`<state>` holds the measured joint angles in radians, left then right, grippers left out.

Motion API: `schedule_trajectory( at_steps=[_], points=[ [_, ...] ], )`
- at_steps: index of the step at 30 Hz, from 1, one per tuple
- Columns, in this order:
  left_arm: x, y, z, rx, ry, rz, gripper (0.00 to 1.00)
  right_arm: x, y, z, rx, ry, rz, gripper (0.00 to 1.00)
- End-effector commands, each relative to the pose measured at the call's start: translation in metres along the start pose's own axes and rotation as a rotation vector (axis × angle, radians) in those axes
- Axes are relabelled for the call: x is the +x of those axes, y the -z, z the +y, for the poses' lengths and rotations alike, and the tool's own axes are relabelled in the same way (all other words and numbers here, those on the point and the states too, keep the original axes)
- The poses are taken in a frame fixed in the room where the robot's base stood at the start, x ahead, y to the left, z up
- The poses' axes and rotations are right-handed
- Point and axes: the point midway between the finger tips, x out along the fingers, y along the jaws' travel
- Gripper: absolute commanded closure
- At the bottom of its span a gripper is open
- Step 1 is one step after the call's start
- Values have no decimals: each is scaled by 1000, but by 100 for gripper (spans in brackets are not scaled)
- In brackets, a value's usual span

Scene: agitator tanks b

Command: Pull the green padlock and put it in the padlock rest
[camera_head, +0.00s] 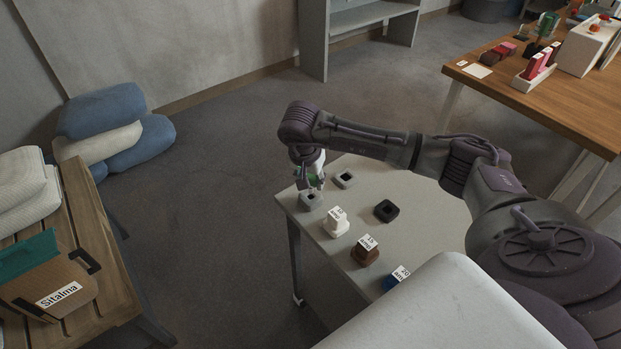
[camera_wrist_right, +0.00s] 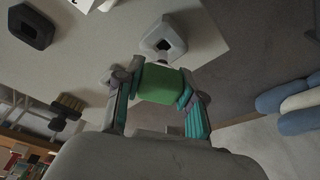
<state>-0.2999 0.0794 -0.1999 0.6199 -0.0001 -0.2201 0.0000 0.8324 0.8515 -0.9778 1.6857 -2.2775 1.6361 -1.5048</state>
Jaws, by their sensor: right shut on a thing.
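The green padlock (camera_wrist_right: 158,85) is a green block held between the two fingers of my right gripper (camera_wrist_right: 157,88) in the wrist view. In the head view, my right gripper (camera_head: 312,181) points down over the far left corner of the light table, with a little green showing between its fingers. A grey block with a square hole (camera_head: 309,200) is just below it; in the wrist view, a grey holed block (camera_wrist_right: 163,48) is just beyond the green padlock. I cannot tell whether they touch. No piece is clearly marked as the padlock rest. My left gripper is out of view.
On the light table (camera_head: 440,228) are another grey holed block (camera_head: 343,180), a dark holed block (camera_head: 385,211), and labelled white (camera_head: 336,224), brown (camera_head: 365,252) and blue (camera_head: 392,281) pieces. A wooden bench (camera_head: 115,285) stands left; a wooden table (camera_head: 560,110) stands back right.

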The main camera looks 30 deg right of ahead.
Motion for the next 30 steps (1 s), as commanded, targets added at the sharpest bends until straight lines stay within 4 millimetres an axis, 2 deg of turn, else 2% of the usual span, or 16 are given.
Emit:
schedule_trajectory(
  at_steps=[30],
  points=[
    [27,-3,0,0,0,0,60,29,-7,0,0,0,1,100]
  ],
)
